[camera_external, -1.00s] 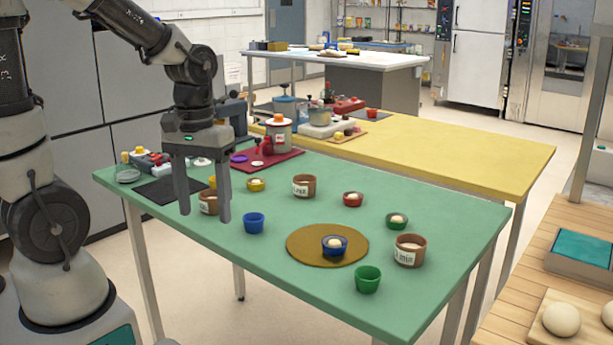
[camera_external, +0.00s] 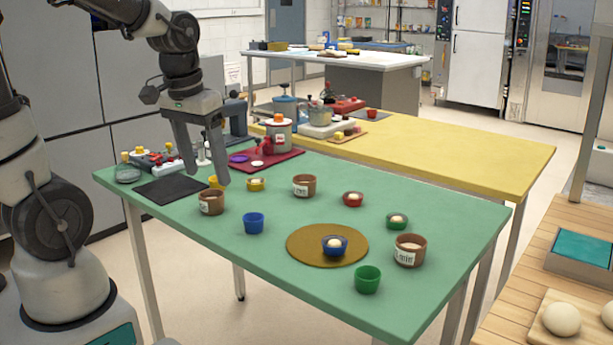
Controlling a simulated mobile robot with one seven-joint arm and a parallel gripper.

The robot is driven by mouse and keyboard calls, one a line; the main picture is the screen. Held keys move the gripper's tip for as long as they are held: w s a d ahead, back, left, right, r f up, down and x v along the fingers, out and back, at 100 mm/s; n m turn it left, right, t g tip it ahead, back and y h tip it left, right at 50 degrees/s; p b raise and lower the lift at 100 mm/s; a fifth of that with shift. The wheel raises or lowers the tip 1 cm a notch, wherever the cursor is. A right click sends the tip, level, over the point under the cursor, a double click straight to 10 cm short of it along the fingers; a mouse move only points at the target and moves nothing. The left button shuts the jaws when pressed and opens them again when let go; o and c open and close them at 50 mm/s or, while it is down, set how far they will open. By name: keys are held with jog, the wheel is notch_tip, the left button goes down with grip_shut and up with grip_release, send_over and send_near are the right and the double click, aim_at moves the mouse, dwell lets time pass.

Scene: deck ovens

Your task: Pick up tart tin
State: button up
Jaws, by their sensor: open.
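No single tart tin stands out; several small round tins that may be tart tins are on the green table. A blue one (camera_external: 334,246) with a pale ball in it sits on a round brown board (camera_external: 300,250). A red one (camera_external: 353,200), a green one (camera_external: 397,222) and a yellow one (camera_external: 256,185) also hold something pale. Another yellow piece (camera_external: 215,182) is partly hidden by a finger. My gripper (camera_external: 207,178) is open and empty, pointing down over the table's left part, above and behind a brown pot (camera_external: 211,203) in the picture.
An empty blue cup (camera_external: 253,223), a green cup (camera_external: 367,280) and brown labelled pots (camera_external: 304,186) (camera_external: 409,250) stand on the green table (camera_external: 430,295). A black mat (camera_external: 172,190) lies at left, a dark red board (camera_external: 270,160) behind. A yellow table (camera_external: 480,160) adjoins.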

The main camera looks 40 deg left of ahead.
jog(key=w+a+r+n+t, duration=0.1)
jog(key=w+a+r+t, duration=0.2)
jog(key=w+r, duration=0.6)
jog(key=w+a+f+n+g+y, duration=0.1)
jog(key=w+a+f, duration=0.1)
jog(key=w+a, duration=0.5)
jog(key=w+a+f+n+g, duration=0.1)
jog(key=w+a+f, duration=0.2)
jog(key=w+a, duration=0.35)
jog(key=shift+n, duration=0.5)
jog(key=w+a+f, duration=0.2)
jog(key=w+f, duration=0.1)
jog(key=f, duration=0.3)
jog(key=w+a+f, duration=0.2)
jog(key=w+f, duration=0.2)
jog(key=f, duration=0.2)
jog(key=w+a+f, duration=0.2)
jog(key=w+f, duration=0.2)
jog(key=f, duration=0.2)
jog(key=shift+a, duration=0.2)
jog(key=shift+s+a+x, duration=0.1)
jog(key=shift+x, duration=1.4)
jog(key=shift+s+a+x, duration=0.1)
jog(key=shift+a+x, duration=0.05)
jog(key=shift+x, duration=1.35)
jog(key=shift+c, duration=0.3)
jog(key=c, duration=1)
